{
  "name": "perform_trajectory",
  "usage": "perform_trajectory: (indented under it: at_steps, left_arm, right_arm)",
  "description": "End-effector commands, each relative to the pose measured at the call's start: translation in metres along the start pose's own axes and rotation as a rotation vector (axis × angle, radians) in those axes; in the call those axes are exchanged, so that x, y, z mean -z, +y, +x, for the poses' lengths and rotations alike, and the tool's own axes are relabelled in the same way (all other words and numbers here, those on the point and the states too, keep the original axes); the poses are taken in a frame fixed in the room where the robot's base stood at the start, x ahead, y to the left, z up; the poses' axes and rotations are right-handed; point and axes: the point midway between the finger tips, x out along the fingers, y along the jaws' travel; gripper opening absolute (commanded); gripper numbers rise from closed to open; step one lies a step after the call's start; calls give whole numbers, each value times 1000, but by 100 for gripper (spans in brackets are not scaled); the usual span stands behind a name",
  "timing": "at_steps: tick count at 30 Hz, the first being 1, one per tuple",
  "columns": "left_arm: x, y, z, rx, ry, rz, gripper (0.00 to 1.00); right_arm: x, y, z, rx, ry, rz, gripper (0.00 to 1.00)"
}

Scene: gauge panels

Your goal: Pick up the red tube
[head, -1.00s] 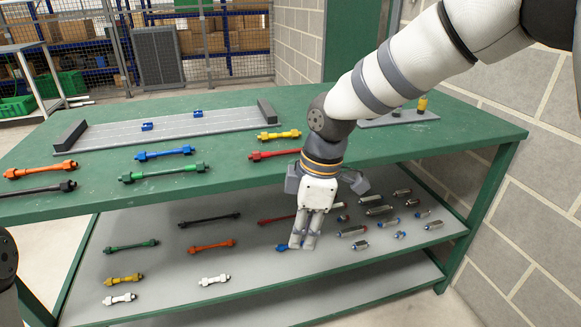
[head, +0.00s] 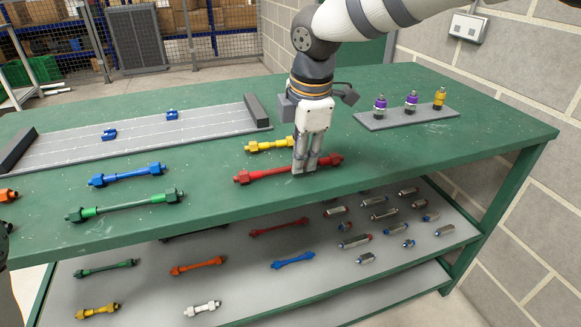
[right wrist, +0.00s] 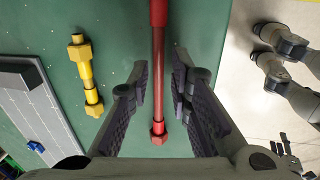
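A red tube (head: 285,170) with nuts at its ends lies on the green table top near the front edge. My right gripper (head: 305,168) points down at it, right of the tube's middle. In the right wrist view the tube (right wrist: 158,60) runs between the two spread fingers (right wrist: 160,78), with a gap on each side. The gripper is open and holds nothing. Another red tube (head: 279,227) lies on the lower shelf.
A yellow tube (head: 268,145) lies just behind the red one. Blue (head: 127,175) and green (head: 125,205) tubes lie to the left. A grey panel (head: 70,147) is at the back left, and a small plate (head: 385,122) with fittings at the right.

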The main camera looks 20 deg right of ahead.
Motion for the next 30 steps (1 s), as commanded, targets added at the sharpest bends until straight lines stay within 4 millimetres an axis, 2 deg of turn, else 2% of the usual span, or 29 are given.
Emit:
perform_trajectory:
  at_steps: [3,9,12,23,26,30]
  left_arm:
    - [-1,0,1,0,-4,0,40]
    - [0,0,1,0,-3,0,40]
    - [0,0,1,0,-2,0,40]
    - [0,0,1,0,-3,0,40]
    - [0,0,1,0,-3,0,40]
    - [0,0,1,0,-2,0,40]
  right_arm:
    - [0,0,14,1,0,0,19]
    - [0,0,14,-2,-1,0,19]
    - [0,0,14,-2,0,0,0]
    - [0,0,13,-2,0,1,0]
    - [0,2,7,-4,0,1,0]
    - [0,8,-20,-7,1,2,0]
